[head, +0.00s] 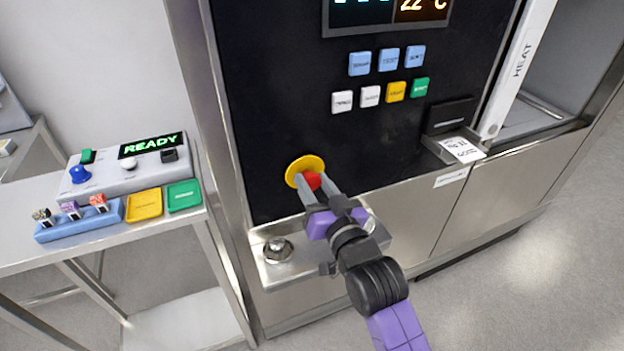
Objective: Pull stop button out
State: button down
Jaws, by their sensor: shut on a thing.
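The red stop button (312,181) sits in front of a round yellow collar (305,165) low on the black front panel of the machine. My gripper (308,184) reaches up to it from the lower right, with one grey finger on each side of the red button. The fingers are shut on the button. The fingers hide part of the button and of the collar, so I cannot tell how far the button stands out.
Blue, white, yellow and green buttons (388,61) sit higher on the panel, below a display (388,12). A steel shelf (275,268) with a round metal fitting juts out below my gripper. A side table (20,240) at left holds a control box (128,165) reading READY.

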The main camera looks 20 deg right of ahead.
jog(key=c, duration=1.3)
grip_release()
jog(key=shift+s, duration=0.15)
jog(key=shift+o, duration=0.2)
jog(key=s+b, duration=0.1)
jog(key=s, duration=0.7)
jog(key=shift+w, duration=0.1)
